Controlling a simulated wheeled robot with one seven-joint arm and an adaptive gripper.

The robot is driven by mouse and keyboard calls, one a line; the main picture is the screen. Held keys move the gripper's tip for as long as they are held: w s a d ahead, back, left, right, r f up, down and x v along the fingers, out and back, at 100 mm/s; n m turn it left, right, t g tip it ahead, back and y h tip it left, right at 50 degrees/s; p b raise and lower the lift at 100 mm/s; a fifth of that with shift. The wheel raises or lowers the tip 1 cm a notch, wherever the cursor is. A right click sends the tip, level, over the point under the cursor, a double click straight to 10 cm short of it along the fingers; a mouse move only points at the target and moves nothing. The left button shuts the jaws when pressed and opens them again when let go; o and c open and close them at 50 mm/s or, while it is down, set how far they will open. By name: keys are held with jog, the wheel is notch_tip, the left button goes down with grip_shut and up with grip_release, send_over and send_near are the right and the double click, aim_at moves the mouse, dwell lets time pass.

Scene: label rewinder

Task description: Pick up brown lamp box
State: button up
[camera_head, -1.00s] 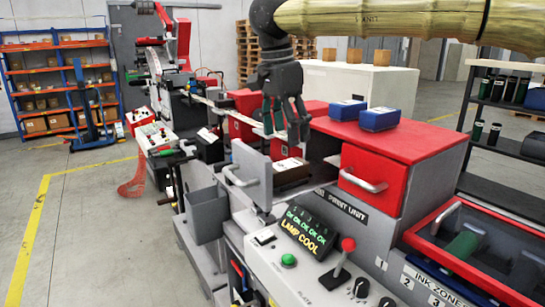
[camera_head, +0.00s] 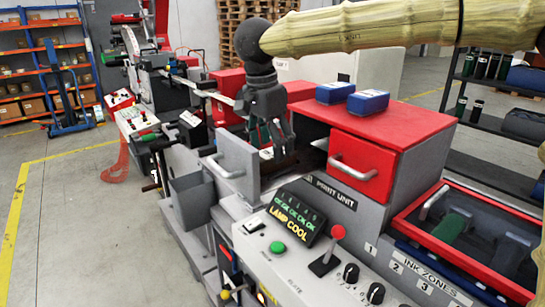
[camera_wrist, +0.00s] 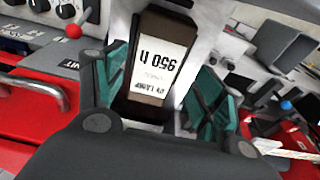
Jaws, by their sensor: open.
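The brown lamp box (camera_wrist: 167,26) has a white label reading "950 h" and shows in the wrist view between my gripper's green-padded fingers. My gripper (camera_wrist: 160,92) is open, with one finger on each side of the box. I cannot tell whether the pads touch it. In the head view my gripper (camera_head: 270,138) points down into the open bay behind the grey door with a handle (camera_head: 238,166). There the box is mostly hidden behind the fingers and door.
The red-topped print unit (camera_head: 415,118) stands right of my gripper, with two blue boxes (camera_head: 352,97) on top and a red drawer (camera_head: 360,166). In front is a control panel with a red-knobbed lever (camera_head: 337,232). Open floor (camera_head: 85,220) lies at the left.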

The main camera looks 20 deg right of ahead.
jog(key=shift+s+d+f, duration=0.15)
jog(key=shift+s+f, duration=0.45)
jog(key=shift+s, duration=0.1)
jog(key=shift+w+f, duration=0.65)
jog(key=shift+f, duration=0.1)
jog(key=shift+s+r, duration=0.1)
jog(key=shift+s, duration=0.05)
jog(key=shift+s+r, duration=0.1)
jog(key=shift+s, duration=0.1)
jog(key=shift+c, duration=1.4)
jog(key=c, duration=1)
jog(key=shift+c, duration=0.2)
